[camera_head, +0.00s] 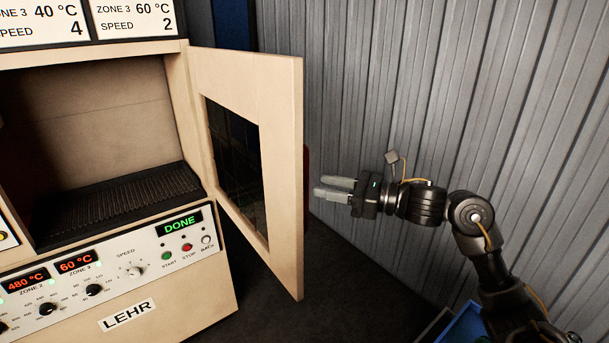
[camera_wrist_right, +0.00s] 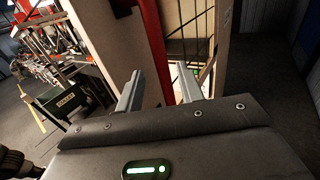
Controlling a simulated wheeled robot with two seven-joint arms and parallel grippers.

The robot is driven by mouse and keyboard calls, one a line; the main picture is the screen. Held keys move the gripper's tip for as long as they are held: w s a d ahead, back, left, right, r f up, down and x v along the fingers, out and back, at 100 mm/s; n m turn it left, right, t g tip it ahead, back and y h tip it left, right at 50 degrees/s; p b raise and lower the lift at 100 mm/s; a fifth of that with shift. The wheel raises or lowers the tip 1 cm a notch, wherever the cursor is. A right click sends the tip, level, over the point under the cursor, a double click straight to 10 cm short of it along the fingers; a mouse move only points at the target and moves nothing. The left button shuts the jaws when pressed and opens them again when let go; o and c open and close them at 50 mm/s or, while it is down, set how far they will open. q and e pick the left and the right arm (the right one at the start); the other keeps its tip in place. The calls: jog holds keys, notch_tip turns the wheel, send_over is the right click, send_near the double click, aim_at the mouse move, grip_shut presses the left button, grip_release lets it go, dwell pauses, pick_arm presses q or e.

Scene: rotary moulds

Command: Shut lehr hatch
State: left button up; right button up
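The lehr (camera_head: 150,300) stands at the left of the head view, with its chamber open and a dark ribbed belt (camera_head: 120,205) inside. Its wooden hatch (camera_head: 284,170), with a dark window, stands wide open, swung out to the right on its left-side hinge. My right gripper (camera_head: 327,188) is to the right of the hatch's free edge, fingers pointing left toward it, with a gap between the fingers and nothing held. In the right wrist view the two fingers (camera_wrist_right: 158,88) are apart, with a red upright part (camera_wrist_right: 152,40) and the hatch's pale edge (camera_wrist_right: 222,50) beyond them. My left gripper does not show.
The lehr's control panel (camera_head: 110,265) reads DONE and has knobs and buttons. A corrugated grey wall (camera_head: 420,90) stands behind my right arm. A blue container (camera_head: 463,322) is at the bottom right. Dark floor (camera_head: 350,270) is clear between the hatch and my arm.

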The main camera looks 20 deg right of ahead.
aim_at(305, 182)
jog(key=p+x, duration=0.2)
jog(key=x, duration=0.4)
jog(key=shift+d, duration=0.1)
jog(key=shift+c, duration=0.2)
grip_shut()
